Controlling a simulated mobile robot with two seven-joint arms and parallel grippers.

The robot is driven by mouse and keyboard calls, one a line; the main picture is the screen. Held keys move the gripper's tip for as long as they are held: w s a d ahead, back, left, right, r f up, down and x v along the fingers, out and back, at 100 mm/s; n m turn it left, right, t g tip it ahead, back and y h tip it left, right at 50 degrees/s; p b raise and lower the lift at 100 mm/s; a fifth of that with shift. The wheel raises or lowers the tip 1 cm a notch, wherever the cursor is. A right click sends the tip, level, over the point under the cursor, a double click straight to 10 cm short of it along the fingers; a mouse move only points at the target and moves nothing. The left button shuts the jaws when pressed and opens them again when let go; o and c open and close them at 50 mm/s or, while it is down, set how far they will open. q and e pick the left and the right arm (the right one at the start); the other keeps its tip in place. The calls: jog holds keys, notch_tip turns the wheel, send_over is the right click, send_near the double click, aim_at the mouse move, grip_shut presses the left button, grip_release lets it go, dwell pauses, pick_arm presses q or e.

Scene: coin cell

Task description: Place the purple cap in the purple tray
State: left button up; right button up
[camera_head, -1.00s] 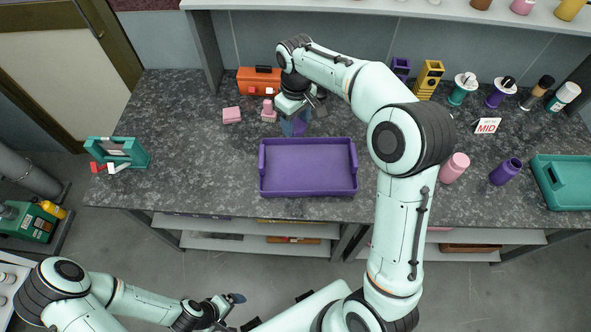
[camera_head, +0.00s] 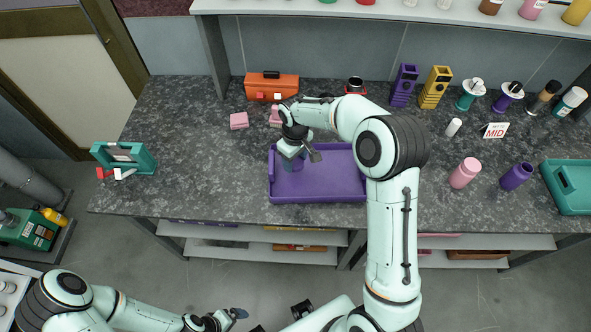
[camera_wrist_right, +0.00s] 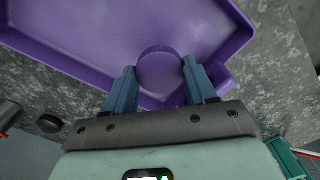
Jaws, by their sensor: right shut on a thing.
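The purple tray (camera_head: 330,187) lies near the front middle of the counter; its floor and rim also show in the right wrist view (camera_wrist_right: 90,35). My right gripper (camera_head: 293,163) is over the tray's left part. In the right wrist view, its blue fingers are shut on the round purple cap (camera_wrist_right: 160,72), which is held in front of the tray. The cap's height above the tray floor cannot be told. In the head view the cap is hard to make out by the gripper. My left gripper (camera_head: 238,312) is low at the bottom left, away from the counter; its jaws are unclear.
An orange toolbox (camera_head: 271,88) and pink blocks (camera_head: 239,121) lie behind the tray. A teal holder (camera_head: 124,158) stands at the left. At the right are a pink bottle (camera_head: 465,172), a purple bottle (camera_head: 516,176), a MID sign (camera_head: 495,131) and a teal tray (camera_head: 570,185).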

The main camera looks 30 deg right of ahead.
aim_at(295, 176)
jog(key=shift+f, duration=2.95)
jog(key=shift+f, duration=0.1)
jog(key=shift+f, duration=0.15)
jog(key=o, duration=1.1)
notch_tip(295, 176, up, 13)
jog(key=shift+f, duration=0.2)
